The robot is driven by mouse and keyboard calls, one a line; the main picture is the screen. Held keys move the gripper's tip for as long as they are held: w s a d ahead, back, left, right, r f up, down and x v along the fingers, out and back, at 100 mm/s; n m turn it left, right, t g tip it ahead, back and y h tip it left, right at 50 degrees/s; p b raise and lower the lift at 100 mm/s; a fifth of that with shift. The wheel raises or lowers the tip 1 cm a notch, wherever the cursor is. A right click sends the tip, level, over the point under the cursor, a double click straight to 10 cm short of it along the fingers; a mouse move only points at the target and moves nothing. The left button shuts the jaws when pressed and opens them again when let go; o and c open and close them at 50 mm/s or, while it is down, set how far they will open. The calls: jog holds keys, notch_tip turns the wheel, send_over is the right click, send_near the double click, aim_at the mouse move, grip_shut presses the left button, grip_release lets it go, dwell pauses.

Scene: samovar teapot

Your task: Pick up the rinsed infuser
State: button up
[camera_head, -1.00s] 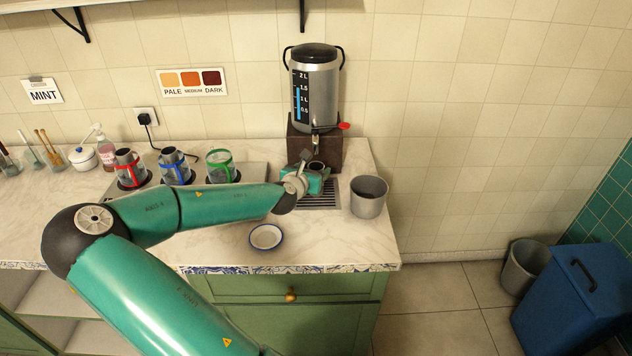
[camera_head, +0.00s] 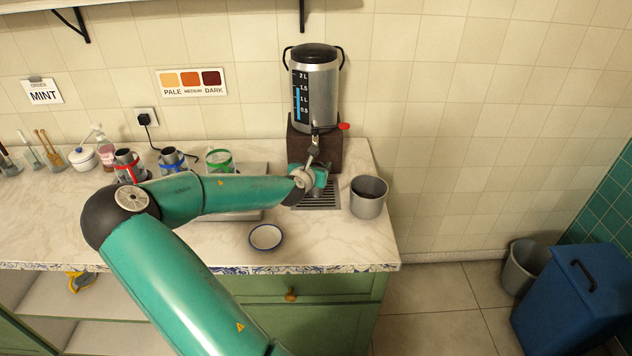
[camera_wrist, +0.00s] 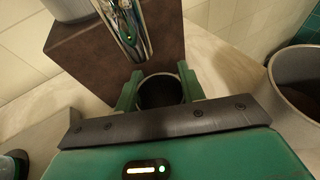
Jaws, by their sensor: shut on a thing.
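My gripper (camera_head: 316,178) is over the drip grate (camera_head: 318,203), in front of the samovar (camera_head: 315,92) and close below its tap. In the wrist view my gripper (camera_wrist: 159,90) has its two green fingers shut on the sides of a small round metal cup with a dark open mouth, which looks like the infuser (camera_wrist: 161,92). The infuser is upright or nearly so, under the metal tap (camera_wrist: 128,28). In the head view my gripper largely hides the infuser. I cannot tell whether it touches the grate.
A grey metal bin (camera_head: 368,202) with dark contents stands right of the grate, close to my gripper. A white saucer (camera_head: 266,237) lies near the counter's front edge. Glasses in red (camera_head: 128,166), blue (camera_head: 172,160) and green (camera_head: 219,160) holders stand left, partly behind my arm.

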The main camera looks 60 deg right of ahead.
jog(key=shift+r, duration=0.15)
jog(key=f+v, duration=0.2)
jog(key=v, duration=1.6)
jog(key=shift+a, duration=0.4)
